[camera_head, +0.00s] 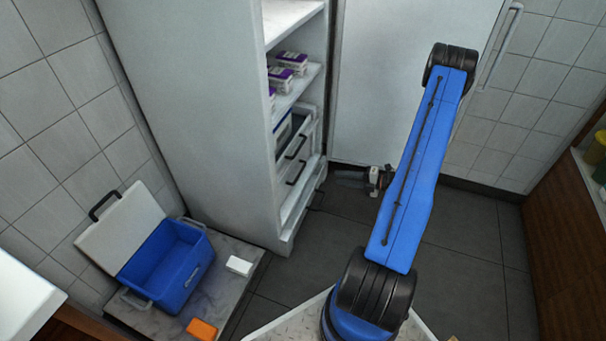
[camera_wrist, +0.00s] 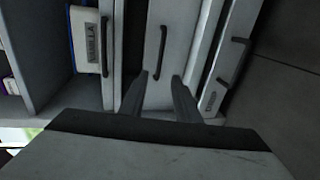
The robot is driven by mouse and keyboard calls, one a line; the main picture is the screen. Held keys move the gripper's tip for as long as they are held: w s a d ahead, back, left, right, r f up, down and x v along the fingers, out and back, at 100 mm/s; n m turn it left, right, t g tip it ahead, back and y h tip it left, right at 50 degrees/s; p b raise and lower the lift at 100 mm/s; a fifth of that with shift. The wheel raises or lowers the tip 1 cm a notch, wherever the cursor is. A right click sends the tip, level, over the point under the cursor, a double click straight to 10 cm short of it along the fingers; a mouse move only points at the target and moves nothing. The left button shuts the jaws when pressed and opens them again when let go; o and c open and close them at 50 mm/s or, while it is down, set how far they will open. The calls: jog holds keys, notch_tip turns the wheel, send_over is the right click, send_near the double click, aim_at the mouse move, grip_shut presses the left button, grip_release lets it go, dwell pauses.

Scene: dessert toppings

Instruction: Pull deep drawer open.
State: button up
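The white freezer cabinet (camera_head: 215,110) stands open, with drawers in its lower part. In the wrist view the picture is turned sideways. A middle drawer front (camera_wrist: 180,60) with a dark bar handle (camera_wrist: 162,50) lies straight ahead. Another drawer, with a tub marked VANILLA (camera_wrist: 86,40) behind its front, is at left, and a further handled drawer (camera_wrist: 218,75) is at right. I cannot tell which is the deep one. My gripper (camera_wrist: 160,76) is open, its fingertips either side of the handle's lower end in the picture; contact cannot be told. In the head view my gripper (camera_head: 376,180) is partly hidden by my arm.
Purple-and-white boxes (camera_head: 281,73) sit on the shelf above the drawers. The open cabinet door (camera_head: 385,90) stands at the back. A blue cooler (camera_head: 172,265) with its lid up, a white block (camera_head: 240,266) and an orange block (camera_head: 202,329) are at lower left. Dark floor (camera_head: 470,270) is clear at right.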

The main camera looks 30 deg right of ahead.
jog(key=x, duration=1.7)
jog(key=shift+w, duration=0.2)
jog(key=shift+f, duration=0.1)
grip_shut()
